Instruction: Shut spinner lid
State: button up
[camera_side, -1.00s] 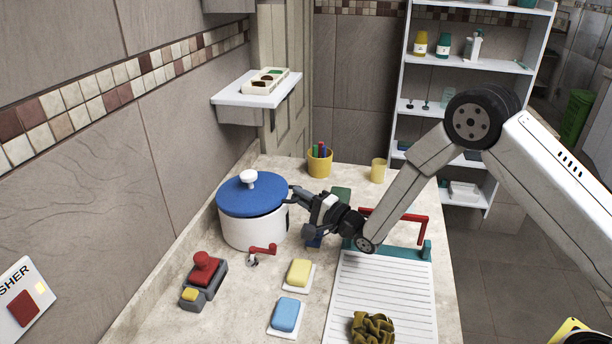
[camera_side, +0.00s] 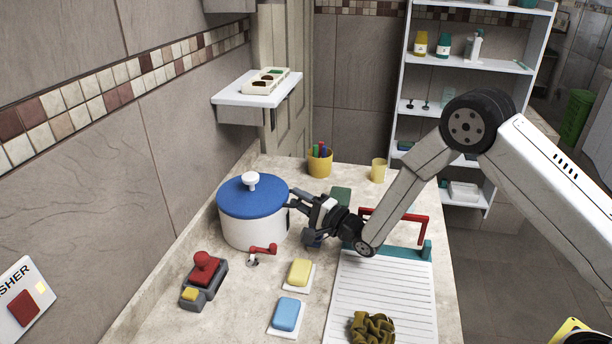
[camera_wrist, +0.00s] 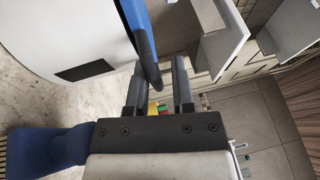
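The spinner is a white round tub (camera_side: 252,231) with a blue lid (camera_side: 245,203) and a white knob (camera_side: 250,180). The lid lies over the tub; whether it is fully seated is hard to tell. My gripper (camera_side: 292,200) is at the tub's right side, near the lid's rim. In the wrist view my gripper (camera_wrist: 159,92) shows its two fingers apart. The blue lid edge (camera_wrist: 133,15) and a dark bar (camera_wrist: 148,60) reach down toward the space between the fingers. Whether they touch is unclear. The white tub (camera_wrist: 60,35) fills the upper left.
In front stand a red-and-grey device (camera_side: 203,275), a red-handled tap (camera_side: 262,250), a yellow sponge (camera_side: 300,271) and a blue sponge (camera_side: 287,312). A ribbed white board (camera_side: 375,285) is at right. A pen cup (camera_side: 319,165) stands behind; a wall shelf (camera_side: 255,95) hangs above.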

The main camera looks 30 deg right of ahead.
jog(key=shift+s+d, duration=0.1)
jog(key=shift+s, duration=0.05)
jog(key=v, duration=0.7)
jog(key=shift+s, duration=0.2)
jog(key=shift+s, duration=0.1)
dwell(0.3)
jog(key=s+d+r+n+g+h, duration=0.1)
jog(key=s+d+n+g+h, duration=0.3)
jog(key=s+n+g, duration=0.3)
jog(key=s+d+r+n+g+h, duration=0.1)
jog(key=s+d+n+g+h, duration=0.2)
jog(key=s, duration=1.2)
jog(key=d+n+g, duration=0.3)
jog(key=n+g, duration=0.1)
jog(key=g, duration=0.1)
jog(key=shift+s+d+g+h, duration=0.25)
jog(key=shift+s+g+h, duration=0.05)
jog(key=shift+h, duration=0.1)
jog(key=shift+r, duration=0.15)
